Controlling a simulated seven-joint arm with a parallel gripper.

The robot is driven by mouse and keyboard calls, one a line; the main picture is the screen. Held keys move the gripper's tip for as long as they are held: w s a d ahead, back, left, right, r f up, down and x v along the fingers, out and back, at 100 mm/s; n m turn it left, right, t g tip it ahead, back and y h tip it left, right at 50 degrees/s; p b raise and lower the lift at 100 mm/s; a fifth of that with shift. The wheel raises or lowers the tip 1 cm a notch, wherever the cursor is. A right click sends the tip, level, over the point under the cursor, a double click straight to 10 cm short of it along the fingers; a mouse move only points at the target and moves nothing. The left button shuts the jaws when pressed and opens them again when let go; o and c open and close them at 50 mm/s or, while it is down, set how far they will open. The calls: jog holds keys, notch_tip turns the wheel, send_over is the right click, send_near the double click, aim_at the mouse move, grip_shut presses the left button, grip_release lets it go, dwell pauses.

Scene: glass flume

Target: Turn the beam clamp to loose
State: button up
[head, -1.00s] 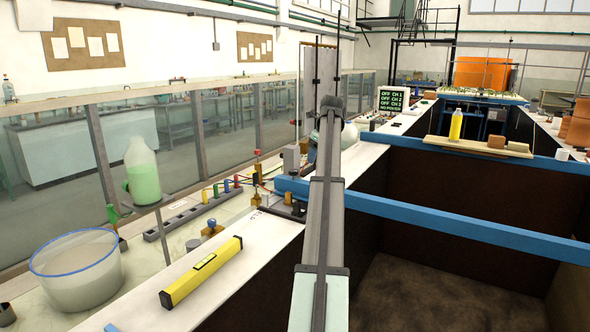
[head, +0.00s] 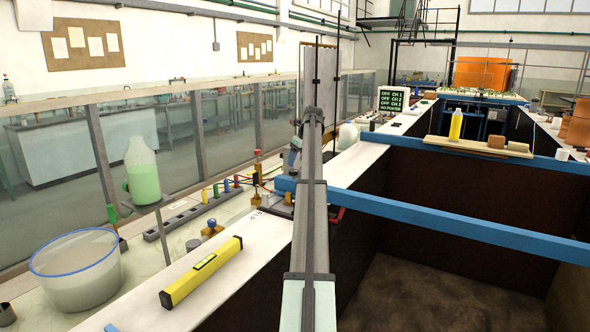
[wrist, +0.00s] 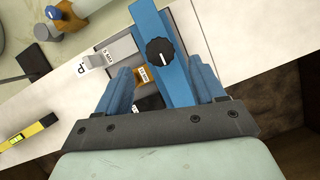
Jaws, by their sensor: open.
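A round black knob (wrist: 160,52) with a white pointer line sits on the end of a blue beam (wrist: 146,18) in the wrist view. It appears to be the beam clamp's knob. A small orange label (wrist: 143,74) lies beside the beam; its text is too small to read. My gripper (wrist: 163,78) is open, its blue fingers on either side of the beam, and the knob shows just beyond the fingertips. I cannot tell whether they touch anything. In the head view the blue beam (head: 460,226) spans the flume, and my arm hides the clamp.
A yellow spirit level (head: 202,271) lies on the white ledge, left of my arm. A clear tub (head: 76,270) and a bottle of green liquid (head: 142,172) stand farther left. A yellow bottle (head: 456,124) stands on a board across the flume. The flume's inside looks empty.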

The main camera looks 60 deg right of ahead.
aim_at(294, 171)
jog(key=shift+x, duration=2.6)
jog(key=shift+c, duration=0.4)
jog(key=c, duration=1)
